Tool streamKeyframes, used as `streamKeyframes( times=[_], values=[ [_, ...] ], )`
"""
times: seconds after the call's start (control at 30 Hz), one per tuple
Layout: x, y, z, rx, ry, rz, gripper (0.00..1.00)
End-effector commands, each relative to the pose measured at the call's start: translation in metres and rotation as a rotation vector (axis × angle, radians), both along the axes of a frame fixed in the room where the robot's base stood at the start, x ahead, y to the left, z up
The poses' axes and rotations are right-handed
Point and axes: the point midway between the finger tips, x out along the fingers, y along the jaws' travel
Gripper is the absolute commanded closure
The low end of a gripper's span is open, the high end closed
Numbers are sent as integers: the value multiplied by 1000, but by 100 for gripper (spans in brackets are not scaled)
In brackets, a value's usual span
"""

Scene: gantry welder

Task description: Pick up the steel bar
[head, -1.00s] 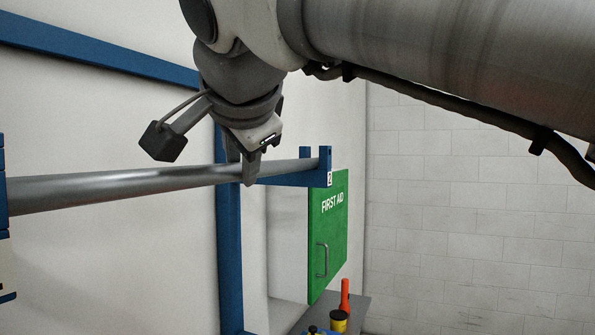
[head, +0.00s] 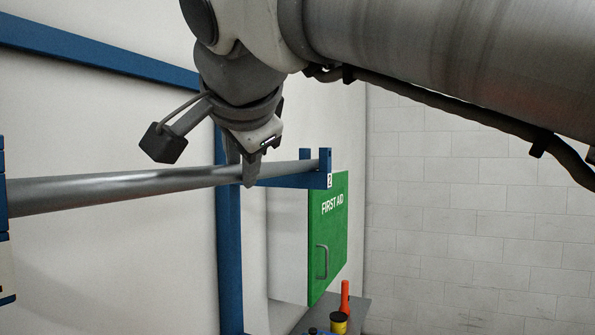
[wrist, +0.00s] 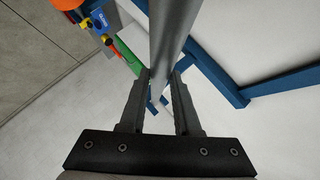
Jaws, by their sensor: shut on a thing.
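The steel bar (head: 120,186) is a long grey round bar. In the head view it runs from the left edge to a blue rack arm (head: 325,172) marked 2, near the picture's middle. My gripper (head: 242,172) is around the bar close to that right end, pointing down from above. In the wrist view the bar (wrist: 166,45) passes between the two fingers (wrist: 162,90), which are shut on it. The bar looks level with the rack arm; I cannot tell whether it still touches it.
A blue rack post (head: 229,245) and a diagonal blue beam (head: 95,50) stand by the white wall. A green first aid cabinet (head: 328,240) is behind the rack arm. Below it, a grey bench (head: 357,312) holds an orange item (head: 345,297) and a yellow-and-black one (head: 338,322).

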Motion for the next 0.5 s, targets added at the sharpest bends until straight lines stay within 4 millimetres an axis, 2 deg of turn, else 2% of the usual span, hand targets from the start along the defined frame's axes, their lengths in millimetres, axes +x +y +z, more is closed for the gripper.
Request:
streamKeyframes(
  times=[0.27,0.5],
  values=[
    [0,0,7,2,-3,0,100],
    [0,0,28,3,-4,0,100]
  ],
)
